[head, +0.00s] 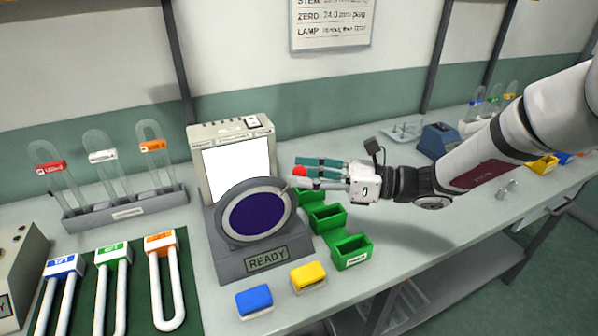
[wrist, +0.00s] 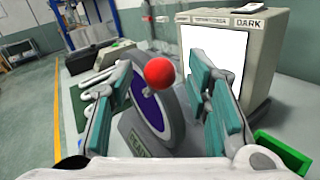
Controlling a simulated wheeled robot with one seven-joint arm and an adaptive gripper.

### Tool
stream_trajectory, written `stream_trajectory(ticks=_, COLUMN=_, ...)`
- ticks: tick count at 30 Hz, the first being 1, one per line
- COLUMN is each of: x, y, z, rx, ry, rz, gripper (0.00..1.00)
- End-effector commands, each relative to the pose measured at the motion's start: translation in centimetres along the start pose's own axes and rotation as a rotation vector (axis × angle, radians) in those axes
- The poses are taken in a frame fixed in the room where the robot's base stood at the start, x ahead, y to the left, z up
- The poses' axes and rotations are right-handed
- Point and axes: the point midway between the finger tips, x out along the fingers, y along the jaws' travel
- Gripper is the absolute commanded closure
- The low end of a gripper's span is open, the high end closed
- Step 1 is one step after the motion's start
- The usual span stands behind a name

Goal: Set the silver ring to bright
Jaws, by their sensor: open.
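The silver ring (head: 220,218) surrounds a dark purple disc (head: 257,213) on a grey stand marked READY. A red ball knob (head: 299,171) is at the ring's upper right; its joint with the ring is hard to see. My gripper (head: 297,172) reaches in from the right, open, with its teal-padded fingers around the knob. In the wrist view the red knob (wrist: 159,71) shows between the two spread fingers, with a gap on each side. The box (wrist: 266,50) behind the ring has a white screen and a DARK label.
Green bins (head: 350,252) stand just right of the stand, below my gripper. Blue (head: 254,300) and yellow (head: 308,276) blocks lie in front. A rack of glass tubes (head: 125,208) and a green mat with U-shaped tubes are at the left.

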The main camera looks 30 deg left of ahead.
Motion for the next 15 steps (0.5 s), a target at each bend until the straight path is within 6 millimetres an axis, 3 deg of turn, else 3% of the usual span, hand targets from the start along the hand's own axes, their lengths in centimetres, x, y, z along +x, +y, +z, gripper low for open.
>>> stream_trajectory(ticks=5, x=1.21, y=0.02, z=0.02, rx=0.0, ry=-0.001, rz=0.0, gripper=0.56)
stream_trajectory(ticks=14, x=1.35, y=-0.01, z=0.0, rx=0.0, ry=0.0, rz=0.0, gripper=0.56)
stream_trajectory(ticks=15, x=1.34, y=-0.01, z=0.0, rx=0.0, ry=0.0, rz=0.0, gripper=0.65)
